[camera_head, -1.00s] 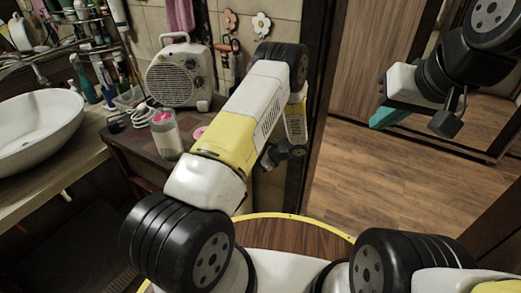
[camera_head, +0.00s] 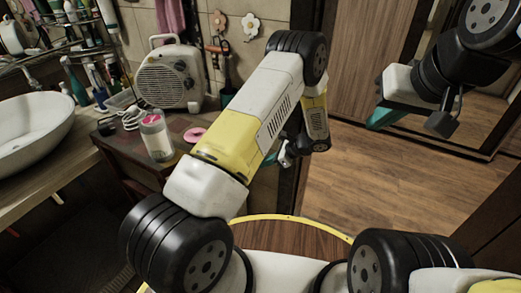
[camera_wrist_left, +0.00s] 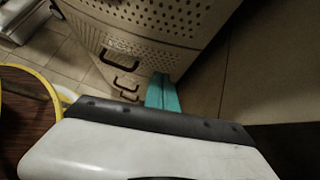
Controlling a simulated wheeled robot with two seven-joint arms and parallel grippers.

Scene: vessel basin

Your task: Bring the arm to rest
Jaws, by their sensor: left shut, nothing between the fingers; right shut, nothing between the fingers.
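My left arm reaches forward and bends down in the middle of the head view. My left gripper (camera_head: 275,157) hangs low behind the forearm, mostly hidden, with a bit of teal finger showing. In the left wrist view its teal fingers (camera_wrist_left: 162,93) are together with nothing between them. My right gripper (camera_head: 386,117) is at the upper right of the head view, held in the air over the wooden floor, with teal fingers shut and empty.
A wooden cabinet (camera_head: 165,178) with a jar (camera_head: 156,138), a pink ring (camera_head: 195,134) and a fan heater (camera_head: 170,80) stands left of my left arm. A white basin (camera_head: 28,125) is further left. A perforated cabinet (camera_wrist_left: 150,25) is close to the left fingers. The floor (camera_head: 375,175) at right is clear.

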